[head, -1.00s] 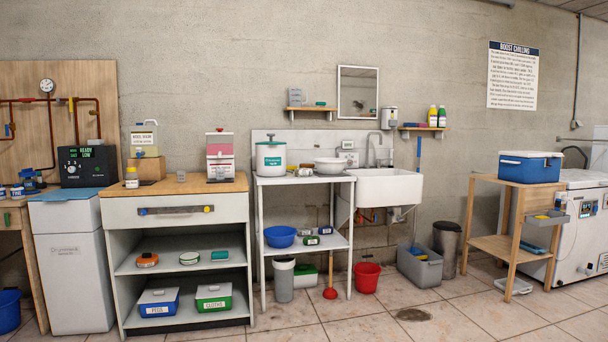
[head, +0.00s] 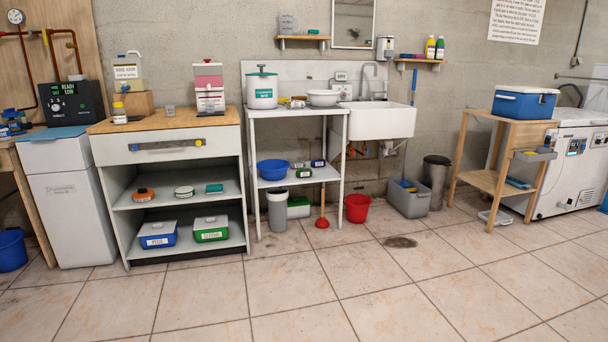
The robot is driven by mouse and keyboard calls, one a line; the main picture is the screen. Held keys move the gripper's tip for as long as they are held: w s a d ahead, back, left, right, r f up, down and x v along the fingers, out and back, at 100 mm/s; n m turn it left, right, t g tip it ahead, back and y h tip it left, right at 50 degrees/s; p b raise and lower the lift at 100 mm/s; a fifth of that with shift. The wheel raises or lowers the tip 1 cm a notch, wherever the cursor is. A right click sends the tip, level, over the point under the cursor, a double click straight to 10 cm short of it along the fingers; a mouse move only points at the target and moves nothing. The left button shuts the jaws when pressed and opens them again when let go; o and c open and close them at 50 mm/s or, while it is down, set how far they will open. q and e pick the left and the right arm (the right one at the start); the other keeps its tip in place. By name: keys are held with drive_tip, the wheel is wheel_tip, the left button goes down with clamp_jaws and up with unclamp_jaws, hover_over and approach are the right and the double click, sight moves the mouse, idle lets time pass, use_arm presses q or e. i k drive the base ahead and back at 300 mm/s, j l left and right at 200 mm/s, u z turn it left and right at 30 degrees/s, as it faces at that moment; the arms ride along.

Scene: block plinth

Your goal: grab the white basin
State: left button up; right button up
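The white basin (head: 323,98) is a shallow round bowl. It sits upright on the top of the white metal table (head: 296,112), near its right end and just left of the wall sink. A white pot with a green lid (head: 262,90) stands to its left on the same top, with small items between them. Neither of my grippers shows in the head view, so I cannot see their state.
A white sink (head: 379,121) adjoins the table on the right. A drawer cabinet (head: 167,150) stands to the left. A red bucket (head: 357,208), plunger (head: 322,222) and grey bin (head: 278,211) are on the floor. The tiled floor (head: 320,290) in front is clear.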

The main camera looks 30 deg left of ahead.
sight(318, 98)
drive_tip(key=i+u, duration=0.45)
drive_tip(key=i, duration=2.1)
drive_tip(key=i+l+u, duration=0.1)
drive_tip(key=i+u, duration=0.35)
drive_tip(key=i+l+u, duration=0.4)
drive_tip(key=i, duration=0.2)
drive_tip(key=i+l+u, duration=0.45)
